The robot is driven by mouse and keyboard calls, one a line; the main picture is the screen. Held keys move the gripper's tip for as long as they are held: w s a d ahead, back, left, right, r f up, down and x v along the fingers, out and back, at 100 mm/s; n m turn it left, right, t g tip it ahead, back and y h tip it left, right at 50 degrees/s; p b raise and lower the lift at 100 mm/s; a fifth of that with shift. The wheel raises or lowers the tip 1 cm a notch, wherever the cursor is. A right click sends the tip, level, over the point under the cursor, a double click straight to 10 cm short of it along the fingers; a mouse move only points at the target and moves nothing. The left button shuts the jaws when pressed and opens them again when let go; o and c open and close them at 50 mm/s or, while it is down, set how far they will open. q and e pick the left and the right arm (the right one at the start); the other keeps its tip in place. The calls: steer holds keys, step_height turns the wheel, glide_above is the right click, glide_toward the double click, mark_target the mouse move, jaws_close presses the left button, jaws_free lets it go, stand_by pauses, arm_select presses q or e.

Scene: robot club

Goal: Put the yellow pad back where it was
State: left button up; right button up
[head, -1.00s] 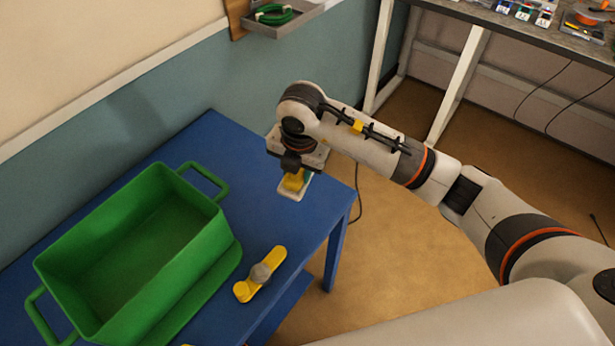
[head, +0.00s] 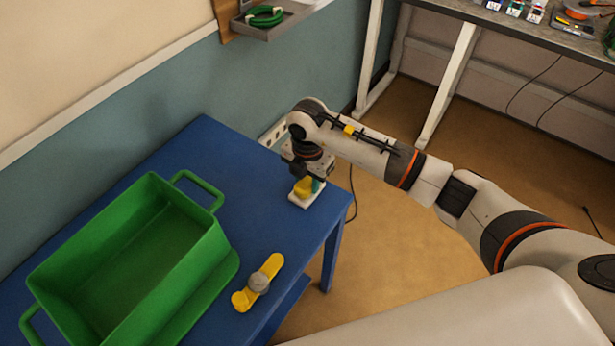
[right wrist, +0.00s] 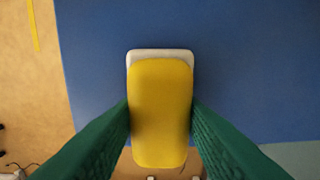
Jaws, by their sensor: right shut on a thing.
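The yellow pad (right wrist: 160,110) is between the green fingers of my right gripper (right wrist: 160,125), which is shut on its sides. A white piece (right wrist: 160,54) shows under the pad and past its far end. In the head view the pad (head: 303,187) and the white piece (head: 306,199) are over the right end of the blue table (head: 262,206), near its corner. I cannot tell whether the white piece touches the table. My left gripper is not in view.
A green bin (head: 205,262) with handles fills the table's left part. A yellow bar with a grey knob (head: 258,284) lies near the front edge. The table between bin and gripper is clear. A wall shelf (head: 270,28) holds a green coil.

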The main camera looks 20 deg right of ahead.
mark_target(308, 179)
steer(key=o, duration=0.9)
steer(key=shift+r, duration=0.25)
step_height(308, 179, up, 12)
steer(key=shift+f+b, duration=0.25)
steer(key=shift+b, duration=0.75)
